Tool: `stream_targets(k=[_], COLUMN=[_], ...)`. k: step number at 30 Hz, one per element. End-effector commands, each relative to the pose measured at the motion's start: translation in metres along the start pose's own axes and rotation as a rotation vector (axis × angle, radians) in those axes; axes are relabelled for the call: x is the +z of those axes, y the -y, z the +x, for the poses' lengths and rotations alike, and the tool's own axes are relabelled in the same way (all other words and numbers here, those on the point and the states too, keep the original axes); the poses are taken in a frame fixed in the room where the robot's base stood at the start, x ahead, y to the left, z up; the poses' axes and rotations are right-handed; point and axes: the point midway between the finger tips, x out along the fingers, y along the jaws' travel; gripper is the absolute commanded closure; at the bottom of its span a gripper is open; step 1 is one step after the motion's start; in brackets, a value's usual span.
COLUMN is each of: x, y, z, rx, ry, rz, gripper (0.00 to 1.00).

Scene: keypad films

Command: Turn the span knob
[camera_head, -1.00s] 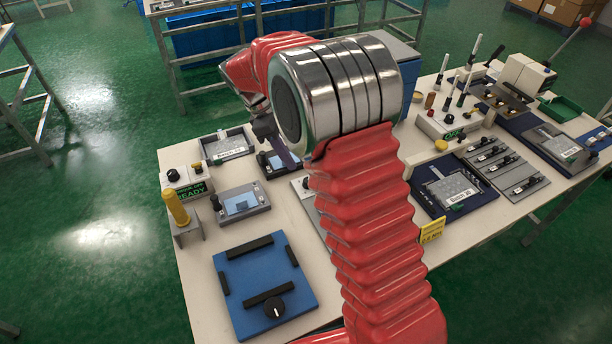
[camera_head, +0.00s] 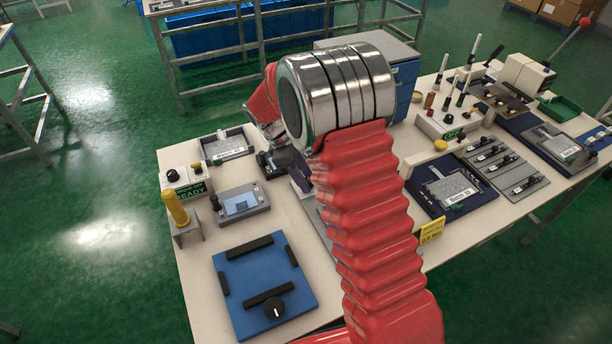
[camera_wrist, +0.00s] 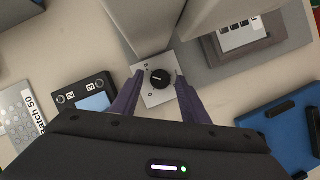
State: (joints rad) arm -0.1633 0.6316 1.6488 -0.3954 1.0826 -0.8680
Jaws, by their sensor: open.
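A round black knob (camera_wrist: 160,78) sits on a small light plate (camera_wrist: 152,97) in the wrist view, with small marks around it too small to read. My gripper (camera_wrist: 159,83) is open, its two dark purple fingers on either side of the knob. A gap shows between the knob and each finger; height above the plate is hard to tell. In the head view my arm hides the knob and most of the gripper.
A device with a blue screen (camera_wrist: 92,100) and a keypad film (camera_wrist: 20,115) lie left in the wrist view. Grey blocks stand close above the knob. A blue plate (camera_head: 240,285) with black bars and another black knob (camera_head: 274,306) lies at the table's front.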

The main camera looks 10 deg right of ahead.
Motion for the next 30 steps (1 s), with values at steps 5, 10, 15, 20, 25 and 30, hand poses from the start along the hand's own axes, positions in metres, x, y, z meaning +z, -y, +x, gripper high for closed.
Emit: stream_targets(k=[5, 10, 15, 20, 25, 30], x=[-0.0002, -0.0003, -0.0003, -0.0002, 0.0000, 0.0003], y=[-0.0001, -0.0001, -0.0004, -0.0008, -0.0006, 0.0002], z=[-0.0004, -0.0006, -0.0007, -0.0009, -0.0011, -0.0016], rx=[0.000, 0.001, 0.002, 0.003, 0.017, 0.061], ry=[0.000, 0.000, -0.001, -0.001, -0.001, -0.002], rz=[0.000, 0.000, 0.000, 0.000, -0.032, -0.136], gripper=[0.66, 0.78, 0.90, 1.00, 1.00, 1.00])
